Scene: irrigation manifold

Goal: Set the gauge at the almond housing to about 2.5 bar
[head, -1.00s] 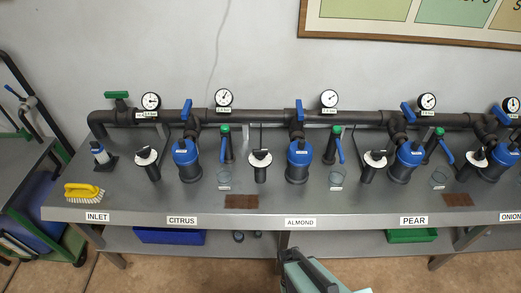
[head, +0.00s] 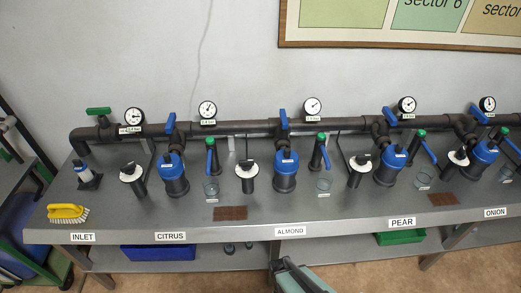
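The almond housing (head: 286,180) is a dark canister with a blue cap, standing upright on the bench behind the ALMOND label (head: 290,231). A blue lever (head: 283,120) stands upright on the pipe above it. The round white gauge (head: 313,106) sits on the pipe just right of that lever; its needle appears to point to the upper right, and its small tag is too small to read surely. Black-handled knobs on white discs stand left (head: 245,171) and right (head: 360,163) of the housing. My gripper's fingers are not in view; only a grey-green part of my arm shows at the bottom edge.
Citrus housing (head: 171,178) and pear housing (head: 390,167) flank the almond one. A green-topped post with a blue lever (head: 319,152) and a small clear cup (head: 324,185) stand close on the right. A brown mat (head: 230,213) and a yellow brush (head: 68,212) lie near the front edge.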

